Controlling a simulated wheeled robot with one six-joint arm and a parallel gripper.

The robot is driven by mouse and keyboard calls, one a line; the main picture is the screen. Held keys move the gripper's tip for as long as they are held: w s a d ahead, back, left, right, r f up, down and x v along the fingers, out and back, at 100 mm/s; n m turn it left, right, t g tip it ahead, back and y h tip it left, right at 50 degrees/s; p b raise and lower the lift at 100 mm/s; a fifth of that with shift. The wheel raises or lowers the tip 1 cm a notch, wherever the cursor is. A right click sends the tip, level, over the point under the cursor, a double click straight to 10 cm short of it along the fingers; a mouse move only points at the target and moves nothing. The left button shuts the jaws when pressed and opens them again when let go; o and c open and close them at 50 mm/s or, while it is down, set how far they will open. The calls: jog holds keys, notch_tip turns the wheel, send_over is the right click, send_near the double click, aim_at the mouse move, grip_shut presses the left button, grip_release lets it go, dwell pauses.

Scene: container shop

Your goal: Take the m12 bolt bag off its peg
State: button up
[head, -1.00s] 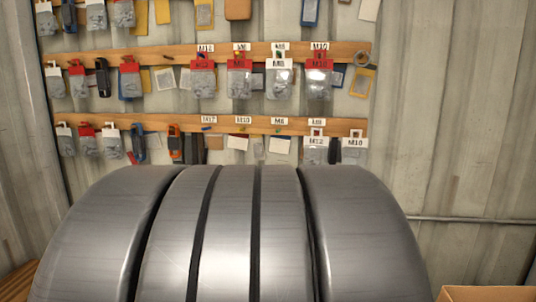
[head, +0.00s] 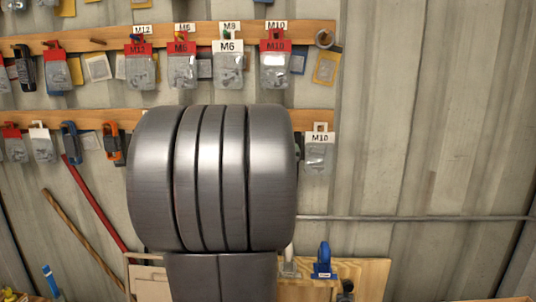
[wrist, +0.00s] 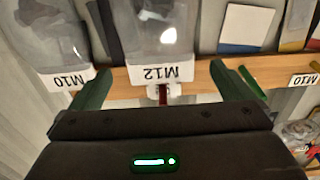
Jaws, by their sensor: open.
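A clear M12 bag with a white header (wrist: 160,75) hangs on a red peg on the wooden rail in the wrist view, which shows it upside down. My gripper (wrist: 162,69) is open, with one green finger on each side of this header and gaps between. In the head view my arm hides this bag and my gripper. Another M12 bag, with a red header (head: 140,65), hangs on the upper rail in the head view. I cannot tell what either bag holds.
A white-header M10 bag (head: 319,150) hangs close beside, just outside one finger in the wrist view (wrist: 65,80). Several bags hang on the upper rail (head: 100,38). Cards hang past the other finger. A blue tool (head: 323,262) stands below. The wall at right is bare.

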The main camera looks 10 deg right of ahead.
jog(key=w+d, duration=0.1)
jog(key=w, duration=0.6)
jog(key=shift+d+p, duration=0.2)
jog(key=shift+p, duration=0.2)
jog(key=shift+w, duration=0.1)
jog(key=c, duration=1)
jog(key=shift+r+p, duration=0.35)
jog(key=shift+p, duration=0.05)
jog(key=shift+s+a+r, duration=0.15)
jog(key=shift+s+a, duration=0.05)
jog(key=shift+s, duration=0.7)
jog(key=shift+s+a+r, duration=0.1)
jog(key=shift+s+a, duration=0.05)
jog(key=shift+s, duration=0.75)
jog(key=shift+s+a, duration=0.1)
jog(key=shift+s, duration=0.35)
